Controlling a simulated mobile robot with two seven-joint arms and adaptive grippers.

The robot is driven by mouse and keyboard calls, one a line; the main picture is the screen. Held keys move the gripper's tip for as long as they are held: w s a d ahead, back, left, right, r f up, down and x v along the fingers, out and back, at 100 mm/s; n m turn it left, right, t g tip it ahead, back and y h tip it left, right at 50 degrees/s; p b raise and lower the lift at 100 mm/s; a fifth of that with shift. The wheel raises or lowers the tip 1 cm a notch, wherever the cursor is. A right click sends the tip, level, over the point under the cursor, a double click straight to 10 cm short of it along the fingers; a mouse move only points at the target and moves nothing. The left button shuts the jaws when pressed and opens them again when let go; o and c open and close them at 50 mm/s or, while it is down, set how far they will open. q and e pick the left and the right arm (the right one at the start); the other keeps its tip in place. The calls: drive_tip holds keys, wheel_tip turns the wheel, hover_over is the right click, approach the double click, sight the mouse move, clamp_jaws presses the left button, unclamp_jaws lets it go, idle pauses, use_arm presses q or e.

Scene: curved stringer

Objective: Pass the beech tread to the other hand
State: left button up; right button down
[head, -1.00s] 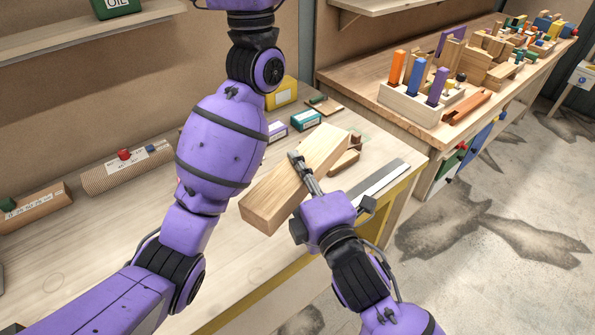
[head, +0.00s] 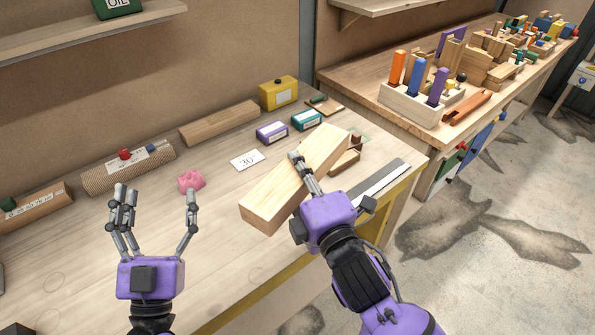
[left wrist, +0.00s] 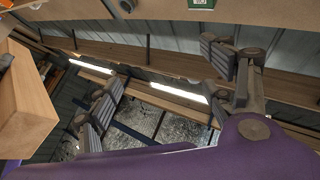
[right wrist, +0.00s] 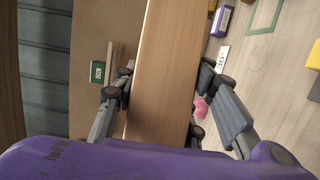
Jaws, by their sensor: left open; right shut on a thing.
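The beech tread (head: 290,185) is a long pale wooden block. My right gripper (head: 306,172) is shut on it around its middle and holds it slantwise above the bench. In the right wrist view the tread (right wrist: 165,70) runs between the fingers of the right gripper (right wrist: 160,90). My left gripper (head: 155,205) is open and empty, fingers up, to the left of the tread and apart from it. In the left wrist view the open fingers (left wrist: 170,85) have nothing between them, and a wooden block end, likely the tread (left wrist: 25,105), shows at the left edge.
On the bench (head: 60,255) are a pink lump (head: 191,180), a "30" card (head: 246,160), small purple (head: 271,132) and teal (head: 306,120) boxes, a yellow box (head: 279,93) and wooden pieces along the back. A metal straightedge (head: 385,180) lies at the right edge. The bench's front left is clear.

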drive_tip(key=shift+r, duration=0.1)
use_arm(q)
drive_tip(key=s+d+f+n+g+h, duration=0.2)
drive_tip(key=s+d+f+g+h, duration=0.35)
drive_tip(key=f, duration=0.75)
drive_tip(key=s+d+f+n+g+h, duration=0.25)
drive_tip(key=s+d+f+g, duration=0.45)
drive_tip(key=s+d+f, duration=0.4)
drive_tip(key=a+f+m+g+y, duration=0.25)
drive_tip(key=a+f, duration=0.25)
drive_tip(key=f, duration=0.4)
drive_tip(key=a+f+m+g+y, duration=0.1)
drive_tip(key=a+f+y, duration=0.3)
drive_tip(key=f, duration=0.5)
drive_tip(key=s+a+r+n+y, duration=0.1)
drive_tip(key=s+a+r+y, duration=0.1)
drive_tip(key=a, duration=0.4)
drive_tip(key=shift+s+a, duration=0.2)
drive_tip(key=shift+s, duration=0.5)
drive_tip(key=shift+r, duration=0.1)
